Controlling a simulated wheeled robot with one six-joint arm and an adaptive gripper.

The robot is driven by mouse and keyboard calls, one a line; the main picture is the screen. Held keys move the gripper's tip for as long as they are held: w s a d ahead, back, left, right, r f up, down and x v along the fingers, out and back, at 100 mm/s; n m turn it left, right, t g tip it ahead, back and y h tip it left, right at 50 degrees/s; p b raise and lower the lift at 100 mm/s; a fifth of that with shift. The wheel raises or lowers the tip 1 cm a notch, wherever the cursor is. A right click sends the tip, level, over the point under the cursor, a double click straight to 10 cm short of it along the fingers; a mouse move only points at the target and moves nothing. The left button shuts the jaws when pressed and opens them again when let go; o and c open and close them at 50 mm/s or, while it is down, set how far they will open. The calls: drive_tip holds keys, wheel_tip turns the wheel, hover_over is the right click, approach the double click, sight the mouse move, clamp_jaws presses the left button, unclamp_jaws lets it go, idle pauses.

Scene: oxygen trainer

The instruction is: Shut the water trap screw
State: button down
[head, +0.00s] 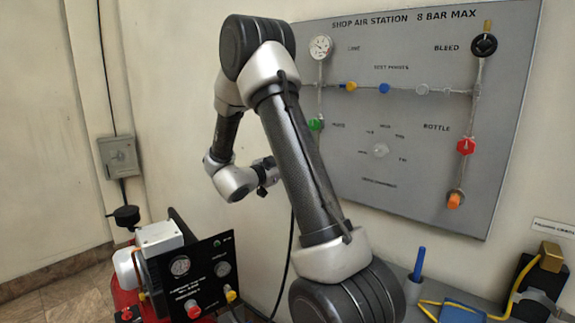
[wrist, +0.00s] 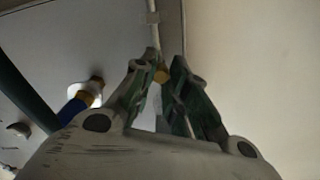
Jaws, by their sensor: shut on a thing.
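In the wrist view, my gripper (wrist: 161,70) has its two green-padded fingers closed in around a small brass-coloured round piece (wrist: 161,76), which I take to be the water trap screw. A pale pipe (wrist: 154,35) runs up the wall just beyond it. The fingers hide most of the piece, so I cannot tell how far it is turned. In the head view my arm crosses in front of the grey panel (head: 480,100) and hides the gripper's fingertips and the screw.
The panel carries a gauge (head: 321,47), a green knob (head: 316,125), a red knob (head: 466,146) and an orange piece (head: 454,200). A red compressor with a black gauge plate (head: 200,270) stands at lower left. A blue-and-yellow fitting (wrist: 82,103) sits left of my fingers.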

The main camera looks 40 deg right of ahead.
drive_tip(key=m, duration=2.1)
drive_tip(key=shift+s+f+m, duration=0.15)
drive_tip(key=shift+f+m, duration=0.1)
drive_tip(key=shift+m, duration=0.15)
idle(0.3)
drive_tip(key=c, duration=1.6)
unclamp_jaws()
drive_tip(key=shift+o, duration=1.2)
drive_tip(key=shift+r, duration=0.1)
drive_tip(key=v, duration=1.2)
